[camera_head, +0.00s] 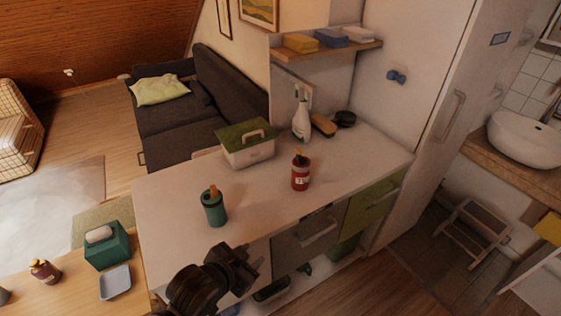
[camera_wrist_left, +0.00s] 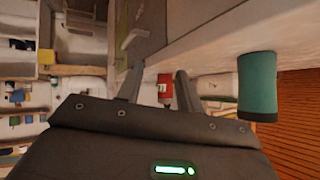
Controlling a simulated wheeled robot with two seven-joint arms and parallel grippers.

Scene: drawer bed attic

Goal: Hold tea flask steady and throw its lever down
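A green flask (camera_head: 215,210) with an orange lever sticking up from its dark top stands upright on the white counter (camera_head: 262,205), near its front left. A red bottle (camera_head: 301,174) with a label and an orange top piece stands farther right on the counter; I cannot tell for sure which one is the tea flask. My left gripper (camera_head: 246,262) is at the counter's front edge, below and right of the green flask, touching neither. In the left wrist view its fingers (camera_wrist_left: 157,88) are apart and empty, with the green flask (camera_wrist_left: 257,84) to the right. My right gripper is not in view.
A white box with a green lid (camera_head: 248,146), a spray bottle (camera_head: 301,122) and a brush (camera_head: 322,125) stand at the counter's back. Drawers (camera_head: 312,236) are below. A wooden table (camera_head: 75,290) with a green tissue box (camera_head: 107,246) is at left. The counter's middle is clear.

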